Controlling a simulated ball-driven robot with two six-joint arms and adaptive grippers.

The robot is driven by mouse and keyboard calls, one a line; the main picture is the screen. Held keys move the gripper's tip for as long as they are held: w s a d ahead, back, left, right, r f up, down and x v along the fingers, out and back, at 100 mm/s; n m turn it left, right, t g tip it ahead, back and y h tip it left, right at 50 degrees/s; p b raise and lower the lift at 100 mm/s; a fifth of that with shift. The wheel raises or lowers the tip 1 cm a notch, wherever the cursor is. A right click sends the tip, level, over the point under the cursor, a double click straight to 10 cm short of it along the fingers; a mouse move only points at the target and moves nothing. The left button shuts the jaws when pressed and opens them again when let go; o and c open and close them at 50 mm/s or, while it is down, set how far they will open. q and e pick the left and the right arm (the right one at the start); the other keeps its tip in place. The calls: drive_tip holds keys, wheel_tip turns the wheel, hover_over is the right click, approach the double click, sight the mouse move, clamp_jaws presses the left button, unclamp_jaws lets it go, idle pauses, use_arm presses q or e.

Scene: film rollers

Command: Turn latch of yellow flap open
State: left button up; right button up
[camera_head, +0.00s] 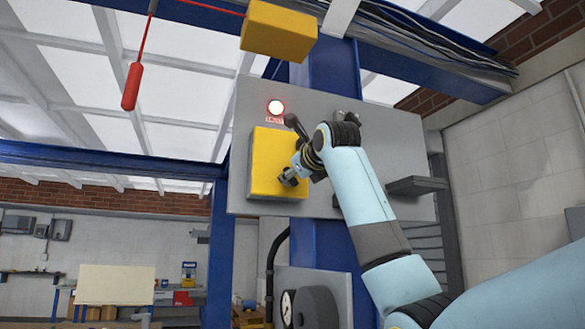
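The yellow flap (264,165) is a square yellow cover on the grey panel (400,140), below a lit red-ringed lamp. It looks closed. My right arm comes in from the right, and my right gripper (289,178) is in front of the flap's lower right part. The wrist and gripper cover the flap's right edge, so the latch cannot be made out. Whether the fingers are open, or touch the flap, is too small to tell. My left gripper is not in view.
The lit lamp (275,107) is above the flap. A dark lever (293,122) shows just above my wrist. A yellow box (279,30) and a red hanging handle (131,86) are higher up. A gauge (287,308) is below.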

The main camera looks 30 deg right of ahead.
drive_tip(key=shift+w, duration=0.1)
clamp_jaws()
drive_tip(key=shift+f+n, duration=0.1)
drive_tip(key=shift+n, duration=0.2)
drive_tip(key=n+b, duration=0.1)
drive_tip(key=n, duration=0.7)
drive_tip(key=shift+a+f+n, duration=0.1)
drive_tip(key=shift+f+n, duration=0.05)
drive_tip(key=shift+n, duration=0.25)
idle(0.5)
unclamp_jaws()
